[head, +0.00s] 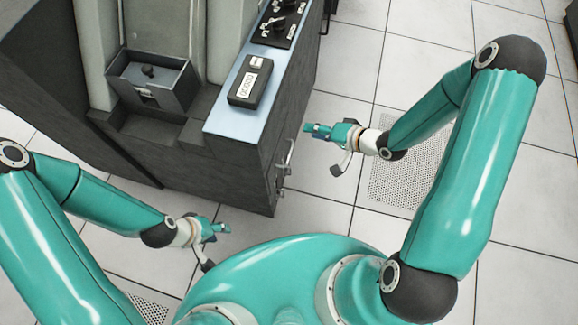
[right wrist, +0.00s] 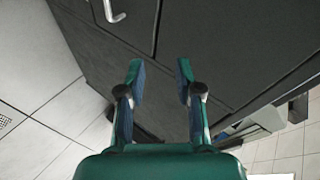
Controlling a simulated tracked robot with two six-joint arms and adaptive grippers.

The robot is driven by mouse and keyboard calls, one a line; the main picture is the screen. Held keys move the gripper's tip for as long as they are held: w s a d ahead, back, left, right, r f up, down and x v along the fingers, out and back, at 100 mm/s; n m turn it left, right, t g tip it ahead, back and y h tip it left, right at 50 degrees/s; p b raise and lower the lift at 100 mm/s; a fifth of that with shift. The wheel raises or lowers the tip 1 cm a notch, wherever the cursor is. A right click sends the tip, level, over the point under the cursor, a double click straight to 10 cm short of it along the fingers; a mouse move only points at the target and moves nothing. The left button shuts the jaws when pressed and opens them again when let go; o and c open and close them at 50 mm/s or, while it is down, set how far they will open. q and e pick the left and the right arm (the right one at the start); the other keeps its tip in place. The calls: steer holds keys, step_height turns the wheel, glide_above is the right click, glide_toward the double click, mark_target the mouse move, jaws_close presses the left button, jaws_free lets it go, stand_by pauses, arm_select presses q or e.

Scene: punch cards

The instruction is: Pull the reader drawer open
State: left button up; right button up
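The dark card machine (head: 240,170) stands at the upper left of the head view. On its right-hand face is a metal handle (head: 285,165). The right wrist view shows a dark panel (right wrist: 230,45) with seams and a bright bent handle (right wrist: 118,10) at the top edge; the panel looks closed. I cannot tell which panel is the reader drawer. My right gripper (head: 317,130) is beside that face, apart from the handle. In the wrist view its fingers (right wrist: 159,70) are spread and empty. My left gripper (head: 218,229) is low, in front of the machine; its opening is unclear.
On the machine's top are a black box with a counter (head: 248,85), a knob panel (head: 280,22) and an open tray with a dark knob (head: 150,72). The floor is white tile (head: 325,215) with perforated panels (head: 395,180). Floor to the machine's right is clear.

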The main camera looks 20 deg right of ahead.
steer(key=d+f+t+y+b, duration=0.1)
steer(key=d+f+y+b, duration=0.25)
steer(key=f+b, duration=0.5)
steer(key=g+y+b, duration=0.1)
steer(key=y+b, duration=0.1)
steer(key=b, duration=0.7)
glide_toward(290, 152)
steer(key=b+x, duration=0.2)
steer(key=x, duration=0.1)
steer(key=b+x, duration=0.2)
steer(key=x, duration=0.2)
steer(key=b+x, duration=0.2)
steer(key=x, duration=0.1)
steer(key=shift+a+f, duration=0.1)
steer(key=shift+f, duration=0.25)
arm_select(q)
step_height(290, 152, down, 27)
steer(key=shift+r, duration=0.15)
arm_select(e)
jaws_close()
